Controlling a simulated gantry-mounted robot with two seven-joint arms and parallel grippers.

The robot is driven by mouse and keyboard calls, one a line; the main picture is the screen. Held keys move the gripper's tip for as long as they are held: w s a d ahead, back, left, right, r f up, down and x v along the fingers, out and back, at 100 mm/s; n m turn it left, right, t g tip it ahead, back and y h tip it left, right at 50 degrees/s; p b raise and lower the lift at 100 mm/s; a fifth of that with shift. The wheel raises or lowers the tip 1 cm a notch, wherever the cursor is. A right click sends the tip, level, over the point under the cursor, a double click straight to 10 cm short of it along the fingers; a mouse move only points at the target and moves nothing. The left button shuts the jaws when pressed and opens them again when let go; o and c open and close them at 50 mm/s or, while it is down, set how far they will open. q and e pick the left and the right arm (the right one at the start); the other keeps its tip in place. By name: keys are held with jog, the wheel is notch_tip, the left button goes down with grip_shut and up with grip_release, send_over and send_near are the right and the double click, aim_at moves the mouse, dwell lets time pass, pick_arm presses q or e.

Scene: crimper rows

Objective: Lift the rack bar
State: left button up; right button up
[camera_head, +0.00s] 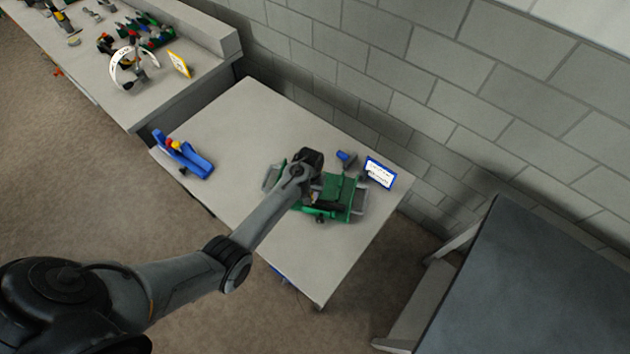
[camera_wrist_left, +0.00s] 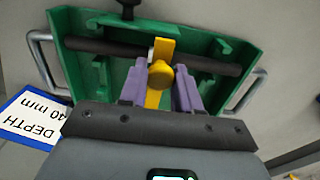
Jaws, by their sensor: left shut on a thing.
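A green tray-like fixture (camera_head: 344,187) with metal side handles sits on the light table, partly hidden by my left arm in the head view. In the left wrist view, a dark round bar, likely the rack bar (camera_wrist_left: 208,62), lies across the green fixture (camera_wrist_left: 75,75). A yellow piece with a round knob (camera_wrist_left: 160,74) stands at the bar's middle. My left gripper (camera_wrist_left: 160,84) has its purple fingers on either side of the yellow piece, shut on it. I cannot tell whether the bar is clear of the fixture. My right gripper is in neither view.
A blue-edged sign (camera_head: 381,172) and a small blue object (camera_head: 346,160) stand behind the fixture. A blue holder with red and yellow parts (camera_head: 183,155) is at the table's left end. The table (camera_head: 240,125) between is clear. A block wall runs behind.

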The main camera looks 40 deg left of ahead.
pick_arm(q)
jog(key=w+a+r+p, duration=0.1)
jog(key=w+r+p, duration=0.2)
jog(key=r, duration=0.4)
jog(key=shift+a+p, duration=0.2)
jog(key=shift+p, duration=0.2)
jog(key=shift+w, duration=0.2)
jog(key=w+a+r+b, duration=0.3)
jog(key=w+r+b, duration=0.1)
jog(key=w, duration=0.3)
jog(key=shift+a+r, duration=0.15)
jog(key=shift+r, duration=0.25)
dwell(0.7)
jog(key=shift+w, duration=0.15)
